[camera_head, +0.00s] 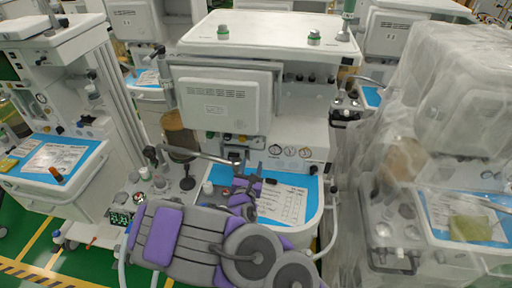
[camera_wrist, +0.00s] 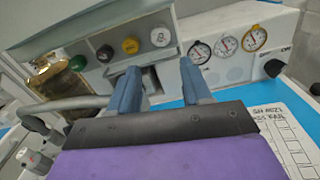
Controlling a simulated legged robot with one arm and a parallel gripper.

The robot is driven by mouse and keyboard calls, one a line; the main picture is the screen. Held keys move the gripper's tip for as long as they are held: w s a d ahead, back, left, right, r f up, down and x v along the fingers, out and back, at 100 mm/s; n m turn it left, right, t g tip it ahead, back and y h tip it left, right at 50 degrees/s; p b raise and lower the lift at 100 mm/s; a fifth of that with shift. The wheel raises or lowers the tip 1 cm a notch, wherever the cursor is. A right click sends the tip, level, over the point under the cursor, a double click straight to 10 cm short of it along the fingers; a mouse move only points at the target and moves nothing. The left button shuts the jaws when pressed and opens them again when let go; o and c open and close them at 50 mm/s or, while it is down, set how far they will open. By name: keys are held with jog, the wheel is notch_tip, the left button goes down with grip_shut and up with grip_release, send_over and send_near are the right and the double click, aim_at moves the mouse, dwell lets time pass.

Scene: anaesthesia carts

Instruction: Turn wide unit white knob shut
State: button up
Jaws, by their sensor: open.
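The white knob (camera_wrist: 161,36) sits at the right end of a row of knobs on the front panel of the wide unit (camera_head: 262,38). In the wrist view it shows above and between my fingertips, with its face unobstructed. My gripper (camera_wrist: 160,70) is open, with its two blue-grey fingers apart and nothing between them. The fingers point toward the panel, and the knob appears beyond the tips, not gripped. In the head view my gripper (camera_head: 248,184) is over the blue work surface, below the panel; the white knob is too small to make out there.
Left of the white knob are a yellow knob (camera_wrist: 130,45), a black knob (camera_wrist: 105,53) and a green knob (camera_wrist: 77,62). Round gauges (camera_wrist: 227,45) are to its right. A metal arm (camera_head: 200,156) crosses left of my gripper. A plastic-covered cart (camera_head: 440,130) stands at right.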

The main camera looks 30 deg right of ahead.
aim_at(257, 142)
jog(key=b+x, duration=0.4)
jog(key=x, duration=0.8)
jog(key=shift+s+d, duration=0.1)
jog(key=shift+s, duration=0.05)
jog(key=shift+x, duration=0.9)
jog(key=c, duration=0.8)
jog(key=shift+o, duration=0.2)
